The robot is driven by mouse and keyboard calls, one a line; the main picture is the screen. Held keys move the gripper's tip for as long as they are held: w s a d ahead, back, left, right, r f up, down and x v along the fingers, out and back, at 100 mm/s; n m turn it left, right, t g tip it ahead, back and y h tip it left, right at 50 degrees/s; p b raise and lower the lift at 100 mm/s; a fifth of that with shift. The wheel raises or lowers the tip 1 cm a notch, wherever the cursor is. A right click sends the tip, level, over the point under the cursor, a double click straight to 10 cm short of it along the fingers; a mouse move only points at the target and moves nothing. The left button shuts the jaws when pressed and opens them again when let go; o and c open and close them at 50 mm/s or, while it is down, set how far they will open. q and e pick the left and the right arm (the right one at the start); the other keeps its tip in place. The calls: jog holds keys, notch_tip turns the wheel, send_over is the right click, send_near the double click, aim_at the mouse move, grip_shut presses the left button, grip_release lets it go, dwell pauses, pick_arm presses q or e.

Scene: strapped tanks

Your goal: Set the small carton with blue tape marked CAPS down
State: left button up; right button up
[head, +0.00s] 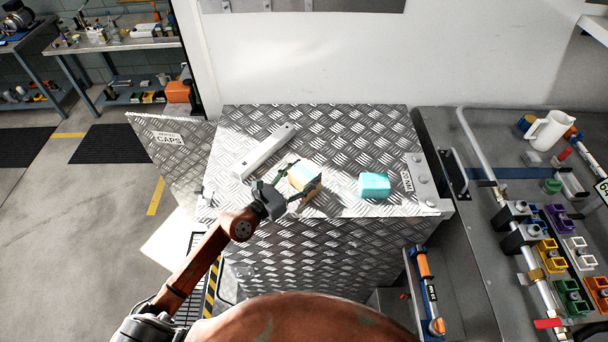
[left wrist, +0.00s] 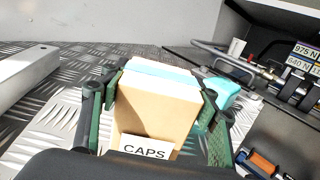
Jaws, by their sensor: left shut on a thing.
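The small carton (head: 306,179) is tan with a pale blue-white top. It is at the middle of the diamond-plate metal top (head: 350,150) in the head view. In the left wrist view the carton (left wrist: 155,112) fills the middle, with a white CAPS label (left wrist: 145,149) on its near face. My left gripper (head: 287,186) is shut on the carton, with a green-padded finger on each side; the gripper also frames it in the left wrist view (left wrist: 158,105). I cannot tell whether the carton's bottom touches the metal top. My right gripper is not in view.
A teal block (head: 374,185) lies to the right of the carton. A pale metal bar (head: 265,151) lies behind and left. A side panel (head: 165,150) at the left bears a CAPS label. A grey bench (head: 480,240) with pipes and coloured fittings stands at the right.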

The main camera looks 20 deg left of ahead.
pick_arm(q)
jog(key=shift+f, duration=0.1)
jog(key=o, duration=1.4)
jog(key=shift+s, duration=0.2)
jog(key=b+v, duration=0.3)
jog(key=v, duration=0.7)
jog(key=shift+s+a+b, duration=0.15)
jog(key=shift+s+b, duration=0.1)
jog(key=shift+b, duration=0.1)
jog(key=shift+s+a, duration=0.3)
jog(key=shift+s, duration=0.2)
